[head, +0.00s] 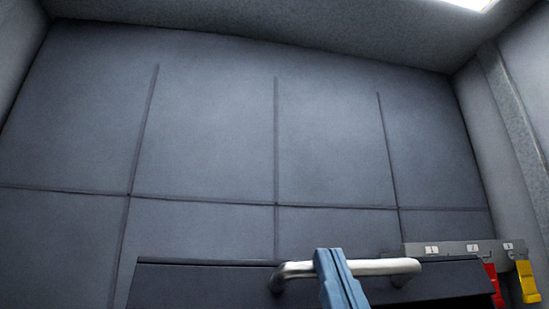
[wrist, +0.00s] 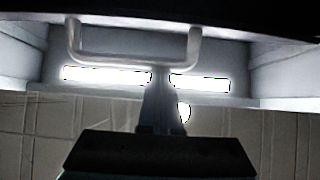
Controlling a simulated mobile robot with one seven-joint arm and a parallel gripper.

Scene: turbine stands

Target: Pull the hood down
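The hood (head: 210,278) is a dark panel along the bottom of the head view; its lower part is out of frame. A silver bar handle (head: 385,267) is fixed to it and also shows in the wrist view (wrist: 105,61), near the top. My gripper (head: 338,268) has blue fingers that lie side by side with only a thin dark line between them. The fingers cross the middle of the bar and their tips reach past it. In the wrist view the fingers (wrist: 160,85) form one narrow column up to the bar. Exact contact with the bar is hard to tell.
A grey numbered rack (head: 455,249) is at the lower right, with a red tag (head: 493,284) and a yellow tag (head: 527,281) hanging from it. A tiled wall (head: 210,130) stands behind, with side walls left and right. Bright ceiling lights (wrist: 108,76) show in the wrist view.

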